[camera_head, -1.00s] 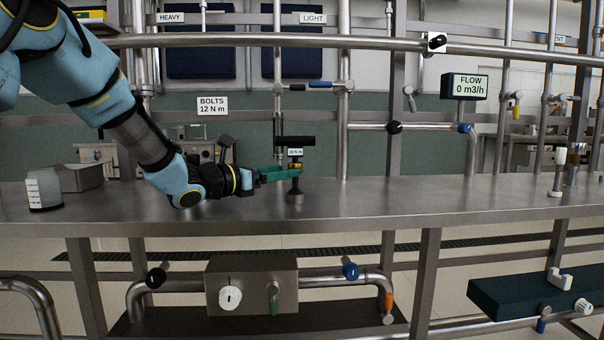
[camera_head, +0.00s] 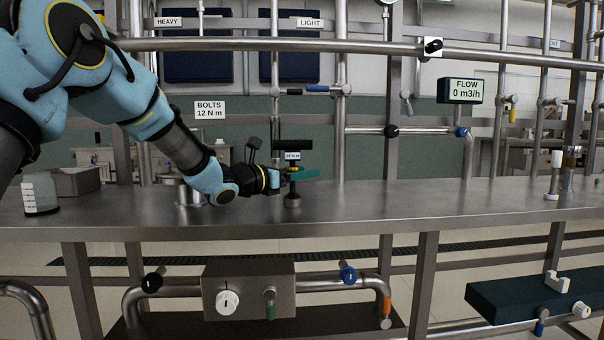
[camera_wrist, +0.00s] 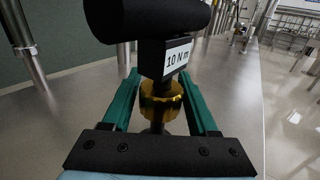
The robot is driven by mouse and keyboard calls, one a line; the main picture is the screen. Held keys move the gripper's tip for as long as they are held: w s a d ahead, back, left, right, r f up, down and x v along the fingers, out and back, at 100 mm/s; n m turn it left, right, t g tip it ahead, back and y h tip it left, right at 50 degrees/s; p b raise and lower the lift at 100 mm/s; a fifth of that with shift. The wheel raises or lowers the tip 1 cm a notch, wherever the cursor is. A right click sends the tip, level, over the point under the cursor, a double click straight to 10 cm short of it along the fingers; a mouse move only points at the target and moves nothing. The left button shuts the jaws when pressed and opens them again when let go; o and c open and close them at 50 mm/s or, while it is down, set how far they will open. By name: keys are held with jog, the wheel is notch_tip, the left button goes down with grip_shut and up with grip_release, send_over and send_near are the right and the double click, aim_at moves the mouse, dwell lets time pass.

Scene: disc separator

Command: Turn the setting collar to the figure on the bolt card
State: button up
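A black T-handled torque tool (camera_head: 293,146) stands upright on the steel bench. Its white label (camera_wrist: 177,60) reads 10 N m in the wrist view. Below the label is a gold setting collar (camera_wrist: 160,101) on a dark shaft. The bolt card (camera_head: 210,111) on the rail behind reads BOLTS 12 N m. My gripper (camera_wrist: 160,90) has its green fingers on both sides of the collar, close to it. I cannot tell whether they touch it. In the head view my gripper (camera_head: 301,175) reaches the tool from the left, below the handle.
A steel tray (camera_head: 75,181) and a white graduated vessel (camera_head: 40,193) stand at the left. A horizontal pipe (camera_head: 350,45) crosses above.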

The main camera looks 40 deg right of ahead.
grip_shut()
jog(key=g+p, duration=0.1)
jog(key=m+g+p, duration=0.1)
jog(key=p, duration=0.1)
jog(key=shift+s+r, duration=0.1)
jog(key=shift+r, duration=0.2)
jog(key=shift+s+m+g+y+p, duration=0.2)
jog(key=shift+m+g+y+p, duration=0.2)
jog(key=shift+m+g+p, duration=0.5)
jog(key=shift+s+a+f+g, duration=0.15)
jog(key=shift+f+g, duration=0.1)
jog(key=shift+g, duration=0.35)
jog(key=shift+o, duration=1.6)
grip_release()
